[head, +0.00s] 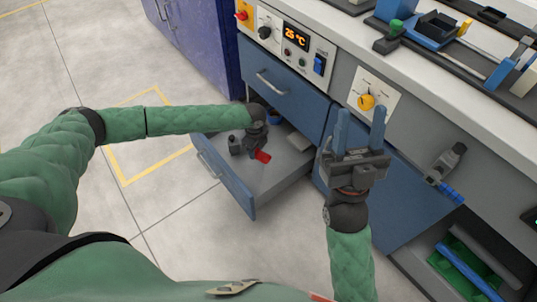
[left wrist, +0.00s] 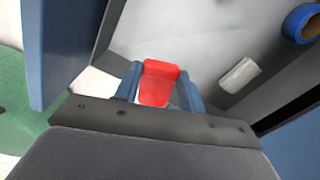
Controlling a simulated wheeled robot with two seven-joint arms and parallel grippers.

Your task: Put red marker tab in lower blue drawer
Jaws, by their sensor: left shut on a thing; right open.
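The red marker tab (left wrist: 158,84) is between the blue fingers of my left gripper (left wrist: 160,88) in the left wrist view. My left gripper is shut on it. In the head view the red tab (head: 263,156) shows at the tip of my left gripper (head: 258,150), over the open lower blue drawer (head: 228,181). The drawer's grey floor (left wrist: 190,35) lies behind the tab in the left wrist view; I cannot tell whether the tab touches it. My right gripper (head: 361,130) is open and empty, fingers up, to the right of the drawer.
A blue tape roll (left wrist: 302,23) and a whitish block (left wrist: 239,74) lie in the drawer. The closed upper drawer (head: 285,92) is above it. A control panel (head: 290,42) and worktop (head: 430,70) stand at the back. A green tray (head: 462,268) is at lower right.

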